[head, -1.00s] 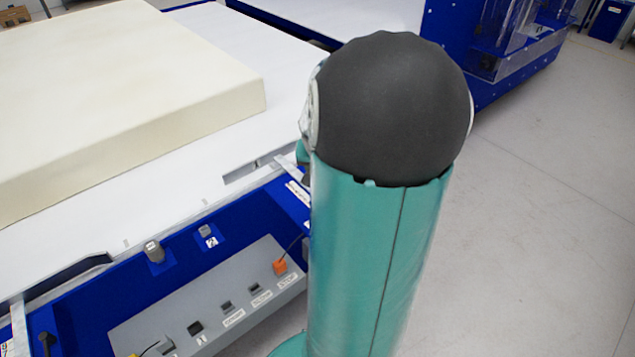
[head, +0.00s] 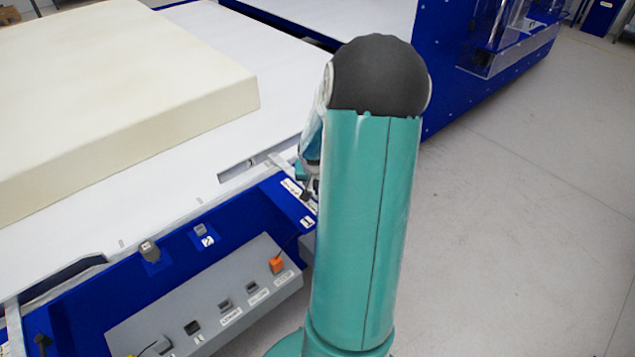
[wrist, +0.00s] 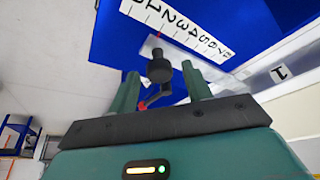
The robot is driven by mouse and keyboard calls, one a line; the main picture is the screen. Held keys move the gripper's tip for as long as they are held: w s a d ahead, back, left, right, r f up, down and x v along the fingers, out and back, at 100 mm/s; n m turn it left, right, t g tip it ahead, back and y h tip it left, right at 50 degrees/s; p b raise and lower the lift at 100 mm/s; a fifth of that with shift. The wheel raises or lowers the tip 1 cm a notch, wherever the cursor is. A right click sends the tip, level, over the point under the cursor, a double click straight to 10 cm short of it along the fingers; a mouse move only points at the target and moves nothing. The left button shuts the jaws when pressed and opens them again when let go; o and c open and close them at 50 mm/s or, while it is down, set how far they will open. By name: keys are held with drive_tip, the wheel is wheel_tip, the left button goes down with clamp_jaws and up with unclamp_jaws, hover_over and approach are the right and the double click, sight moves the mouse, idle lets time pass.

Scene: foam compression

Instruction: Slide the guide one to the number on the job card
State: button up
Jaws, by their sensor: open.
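In the wrist view, my gripper (wrist: 160,78) is open. Its two green fingers stand on either side of a black knob (wrist: 158,66), with visible space around it. The knob sits by a light metal piece beside a white number scale (wrist: 178,26) on a blue panel. A plate marked 1 (wrist: 279,72) is to the right of the knob. In the head view, the plate marked 1 (head: 307,222) and part of the scale (head: 292,187) show beside my arm. My arm hides most of that area. No readable job card shows.
A cream foam block (head: 120,100) lies on the white table (head: 285,85). Floor at right is clear.

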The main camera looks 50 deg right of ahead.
clamp_jaws()
drive_tip(key=w, duration=0.2)
drive_tip(key=w+d, duration=0.1)
drive_tip(key=w, duration=0.5)
drive_tip(key=shift+d, duration=0.4)
unclamp_jaws()
drive_tip(key=shift+s+r, duration=0.1)
drive_tip(key=shift+r, duration=0.05)
drive_tip(key=v, duration=1.3)
drive_tip(key=shift+r, duration=0.3)
drive_tip(key=shift+s, duration=0.1)
